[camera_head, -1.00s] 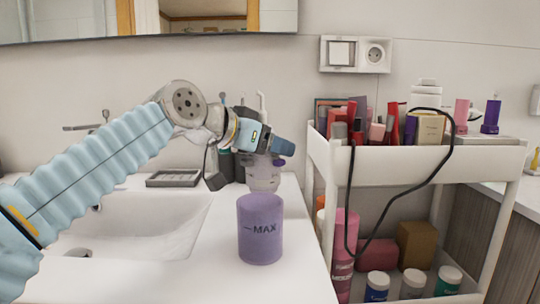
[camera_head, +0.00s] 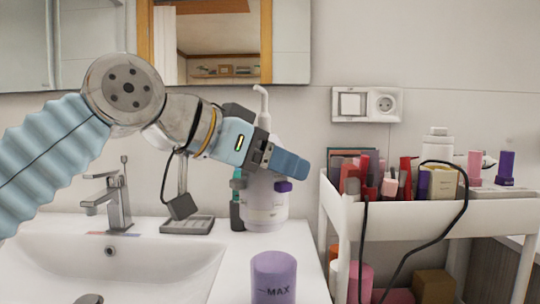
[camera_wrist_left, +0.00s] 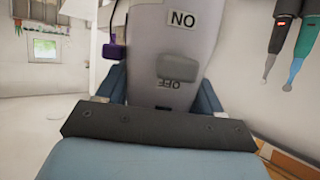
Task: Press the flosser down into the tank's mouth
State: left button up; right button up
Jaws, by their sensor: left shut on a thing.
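The flosser (camera_head: 264,208) is white with a thin nozzle on top and a purple part on its side. My left gripper (camera_head: 282,163) is shut on its body and holds it upright. In the left wrist view, the flosser's body (camera_wrist_left: 165,50) stands between the blue fingers, with a switch and printed labels. The purple tank (camera_head: 274,277), marked MAX, stands on the counter at the bottom edge, its lower part cut off. The flosser's lower end shows above the tank's rim in the picture, apart from it. The tank's mouth is hardly visible. My right gripper is not in view.
A sink with a faucet (camera_head: 118,205) is at left. A white cart (camera_head: 420,212) full of cosmetics, with a hanging black cable, is at right. A mirror hangs above.

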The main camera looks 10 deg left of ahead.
aim_at(284, 210)
pick_arm(q)
jog(key=shift+s+d+r+m+g+h+p, duration=0.1)
jog(key=shift+d+r+m+g+h+p, duration=0.15)
jog(key=shift+r+p, duration=0.15)
jog(key=shift+s+d+r+m+g+h+p, duration=0.1)
jog(key=shift+d+r+m+g+h+p, duration=0.05)
jog(key=shift+r+m+p, duration=0.15)
jog(key=shift+s+d+r+m+h, duration=0.1)
jog(key=shift+d+m+h, duration=0.2)
jog(key=shift+d, duration=0.1)
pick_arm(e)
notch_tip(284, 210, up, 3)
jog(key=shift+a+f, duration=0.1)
pick_arm(q)
notch_tip(284, 210, down, 6)
jog(key=b, duration=0.5)
jog(key=shift+r, duration=0.1)
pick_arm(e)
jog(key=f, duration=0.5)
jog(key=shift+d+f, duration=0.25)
pick_arm(q)
jog(key=shift+f+b, duration=1.25)
jog(key=shift+f, duration=0.05)
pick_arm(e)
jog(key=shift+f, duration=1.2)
pick_arm(q)
jog(key=o, duration=1.2)
jog(key=shift+r+g, duration=0.1)
jog(key=shift+g, duration=0.2)
